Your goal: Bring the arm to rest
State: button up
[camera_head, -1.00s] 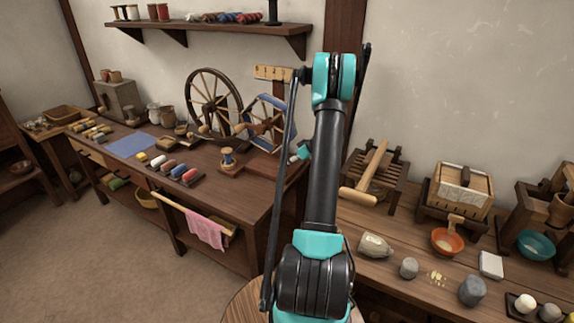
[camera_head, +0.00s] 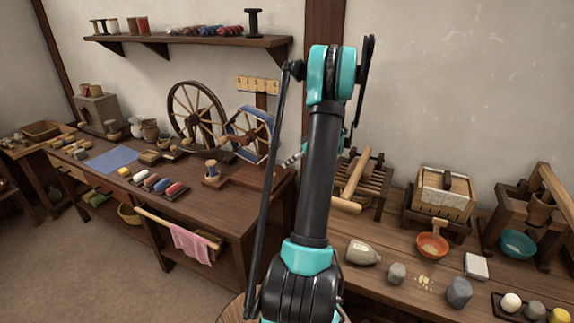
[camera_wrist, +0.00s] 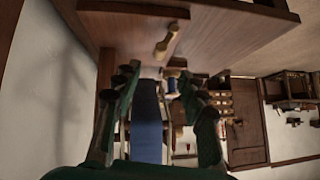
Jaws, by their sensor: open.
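My arm (camera_head: 318,170) stands raised in the middle of the head view, in front of the wall and the benches. My gripper (camera_wrist: 158,76) shows in the wrist view with its two dark green fingers apart, and nothing is held between them. Beyond the fingers a blue band (camera_wrist: 147,130) is seen, probably on the wooden reel (camera_head: 250,133) beside the spinning wheel (camera_head: 197,115). In the head view the gripper is mostly hidden behind the arm. Whether it touches anything cannot be told.
The left bench (camera_head: 150,222) holds the wheel, a blue cloth (camera_head: 112,158) and coloured rolls. The right bench (camera_head: 385,270) bears a wooden press (camera_head: 441,194), an orange bowl (camera_head: 432,246), a teal bowl (camera_head: 517,243) and stones. A shelf (camera_head: 190,42) with spools hangs above. Open floor lies at lower left.

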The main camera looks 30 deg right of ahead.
dwell(0.4)
jog(key=s+a+r+m+g+h, duration=0.1)
jog(key=s+a+r+m+h, duration=0.1)
jog(key=s+a, duration=0.6)
jog(key=s+a+r+m+g+h, duration=0.1)
jog(key=s+a+r, duration=0.25)
jog(key=a, duration=0.85)
jog(key=s+a+f+m+h, duration=0.2)
jog(key=s+a, duration=0.2)
jog(key=s, duration=0.7)
jog(key=s+a+f+m+h, duration=0.1)
jog(key=s+a, duration=0.3)
jog(key=s, duration=0.6)
jog(key=shift+s+f+m+h, duration=0.35)
jog(key=shift+f+m+h, duration=0.05)
jog(key=shift+f, duration=0.5)
